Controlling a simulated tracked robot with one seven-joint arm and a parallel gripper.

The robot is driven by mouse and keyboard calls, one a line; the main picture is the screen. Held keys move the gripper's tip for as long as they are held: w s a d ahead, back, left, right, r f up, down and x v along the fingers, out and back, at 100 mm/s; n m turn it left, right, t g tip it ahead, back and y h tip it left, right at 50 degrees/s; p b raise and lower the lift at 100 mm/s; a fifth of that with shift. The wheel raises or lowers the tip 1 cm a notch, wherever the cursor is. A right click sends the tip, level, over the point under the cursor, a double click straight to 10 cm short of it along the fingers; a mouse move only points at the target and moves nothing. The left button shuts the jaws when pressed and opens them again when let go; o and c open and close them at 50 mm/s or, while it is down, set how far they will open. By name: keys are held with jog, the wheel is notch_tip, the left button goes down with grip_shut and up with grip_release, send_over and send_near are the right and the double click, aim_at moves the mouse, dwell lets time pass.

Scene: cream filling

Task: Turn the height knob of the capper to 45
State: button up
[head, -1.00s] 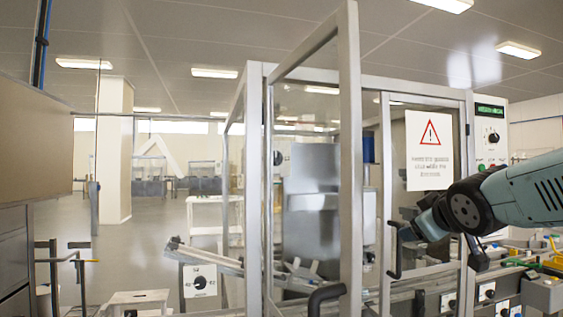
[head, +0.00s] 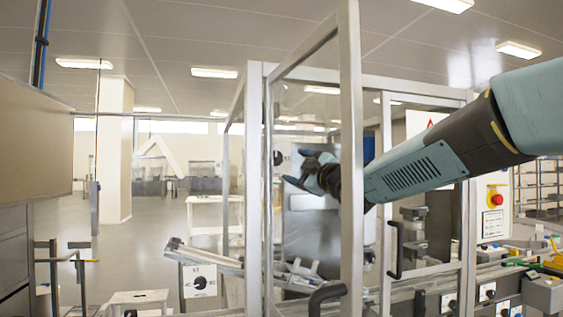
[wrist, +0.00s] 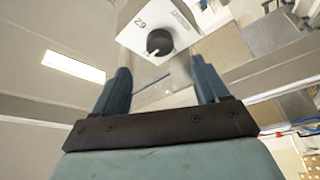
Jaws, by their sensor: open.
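A round black knob (wrist: 158,42) with a pale pointer mark sits on a white panel (wrist: 137,33) in the wrist view. Small print on the panel is rotated and hard to read. In the head view the knob (head: 278,157) shows small and dark inside the metal-framed machine. My gripper (head: 297,168) is inside the frame, just right of the knob and apart from it. In the wrist view my gripper (wrist: 163,78) has its two blue fingers spread and empty, with the knob beyond the gap between them.
A metal frame post (head: 351,160) stands in front of my arm. Door handles (head: 395,250) project at the front. Another knob panel (head: 200,281) is at the lower left. A red emergency button (head: 496,199) is at the right. The floor at the left is open.

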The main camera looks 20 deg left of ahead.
jog(key=x, duration=0.9)
jog(key=shift+w+r, duration=0.1)
jog(key=shift+w, duration=0.05)
jog(key=c, duration=1.1)
